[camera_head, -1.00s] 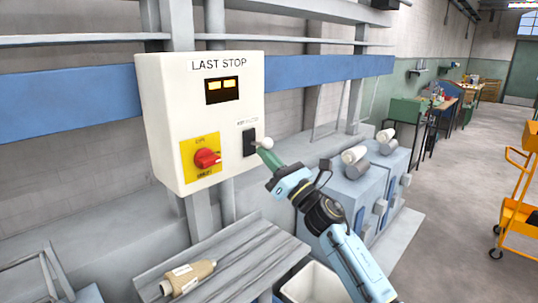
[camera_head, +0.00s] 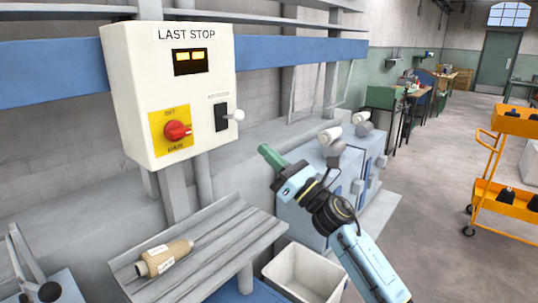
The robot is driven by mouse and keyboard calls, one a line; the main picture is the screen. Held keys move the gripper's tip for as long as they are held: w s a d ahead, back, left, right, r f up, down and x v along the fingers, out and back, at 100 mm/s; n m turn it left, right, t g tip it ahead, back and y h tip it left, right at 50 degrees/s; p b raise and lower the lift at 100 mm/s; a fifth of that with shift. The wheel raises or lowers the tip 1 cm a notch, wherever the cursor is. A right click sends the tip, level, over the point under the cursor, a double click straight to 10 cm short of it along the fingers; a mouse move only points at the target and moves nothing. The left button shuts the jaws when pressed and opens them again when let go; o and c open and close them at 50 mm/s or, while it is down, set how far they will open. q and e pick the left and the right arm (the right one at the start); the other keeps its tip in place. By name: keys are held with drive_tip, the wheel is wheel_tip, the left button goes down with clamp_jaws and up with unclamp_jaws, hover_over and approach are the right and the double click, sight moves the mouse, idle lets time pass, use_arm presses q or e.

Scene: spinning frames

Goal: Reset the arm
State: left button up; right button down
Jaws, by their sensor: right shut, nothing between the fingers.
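My right arm comes in from the lower right. Its gripper (camera_head: 268,152), with green fingers, is shut and empty, in the air to the right of and below the white LAST STOP box (camera_head: 130,100). The gripper is apart from the lever. My left gripper is not in view.
A bobbin (camera_head: 164,258) lies on the sloped grey shelf (camera_head: 215,240) below the box. A white bin (camera_head: 305,270) stands under the arm. A blue-grey machine (camera_head: 310,200) is behind the arm. An orange cart (camera_head: 500,195) stands at right, with open floor between.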

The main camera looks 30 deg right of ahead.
drive_tip(key=shift+f, duration=0.1)
wheel_tip(320, 180, down, 41)
drive_tip(key=s+d+m+g+h+b, duration=0.25)
drive_tip(key=m+g+h, duration=0.55)
drive_tip(key=m, duration=1.2)
drive_tip(key=s+a+f+m+g+h+b, duration=0.1)
drive_tip(key=s+a+f+m+g, duration=0.3)
drive_tip(key=s+f, duration=0.95)
drive_tip(key=s+a+f+m+g+b, duration=0.2)
drive_tip(key=s+f+m+g, duration=0.3)
drive_tip(key=s+f, duration=0.85)
use_arm(q)
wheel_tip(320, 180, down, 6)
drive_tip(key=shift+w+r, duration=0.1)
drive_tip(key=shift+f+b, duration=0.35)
drive_tip(key=shift+b, duration=0.2)
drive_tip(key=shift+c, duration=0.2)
use_arm(e)
drive_tip(key=s+a+f+m+g, duration=0.2)
drive_tip(key=s+f, duration=0.3)
drive_tip(key=s, duration=0.5)
drive_tip(key=s+a+f+m+g, duration=0.2)
drive_tip(key=s+f+m, duration=0.3)
drive_tip(key=s, duration=0.5)
drive_tip(key=shift+s+a+f+g, duration=0.35)
drive_tip(key=shift+a+f, duration=0.3)
drive_tip(key=shift+a, duration=0.15)
